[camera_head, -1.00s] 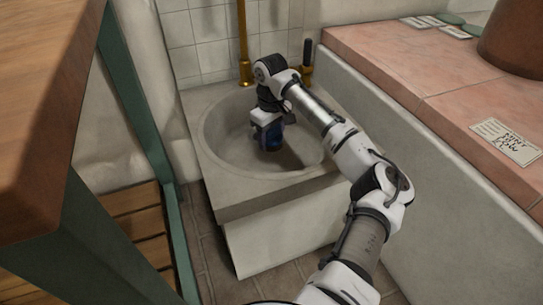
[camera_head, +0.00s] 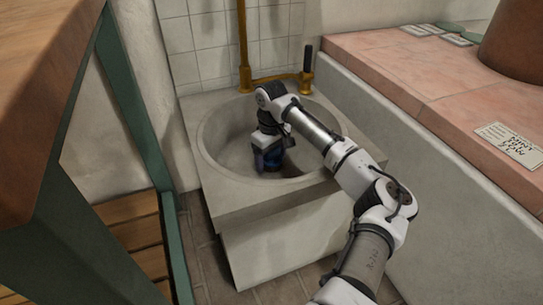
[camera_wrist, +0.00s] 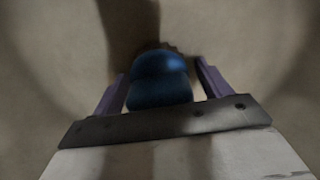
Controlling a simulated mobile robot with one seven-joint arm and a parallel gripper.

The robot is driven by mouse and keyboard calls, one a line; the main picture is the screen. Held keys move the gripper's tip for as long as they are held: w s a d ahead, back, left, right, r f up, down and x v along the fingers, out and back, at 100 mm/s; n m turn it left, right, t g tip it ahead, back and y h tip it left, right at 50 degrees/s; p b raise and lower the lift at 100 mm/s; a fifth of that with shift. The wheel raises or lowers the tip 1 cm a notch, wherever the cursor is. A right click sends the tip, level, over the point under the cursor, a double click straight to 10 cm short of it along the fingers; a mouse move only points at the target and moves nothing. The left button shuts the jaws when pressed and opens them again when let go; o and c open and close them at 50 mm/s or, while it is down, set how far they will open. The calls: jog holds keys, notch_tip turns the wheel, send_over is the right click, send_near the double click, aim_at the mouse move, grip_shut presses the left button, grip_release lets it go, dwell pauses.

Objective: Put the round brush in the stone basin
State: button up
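The stone basin (camera_head: 213,150) is a round grey bowl in a square block, in the middle of the head view. My gripper (camera_head: 268,164) points down inside the bowl. The round brush (camera_head: 273,160) is blue and low in the bowl, at my gripper. In the wrist view the brush (camera_wrist: 160,82) sits between the two purple fingers of my gripper (camera_wrist: 158,70), with a narrow gap on each side, so the fingers look open around it. Its dark far end is near the pale basin surface (camera_wrist: 60,60); I cannot tell whether it touches.
A brass tap pipe (camera_head: 243,60) rises behind the basin. A pink tiled ledge (camera_head: 400,75) with a paper card (camera_head: 509,143) and a terracotta pot (camera_head: 515,40) is on the right. A wooden table (camera_head: 45,90) with green legs stands close on the left.

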jog(key=shift+r, duration=0.1)
notch_tip(320, 180, up, 12)
jog(key=p, duration=0.5)
jog(key=shift+r, duration=0.1)
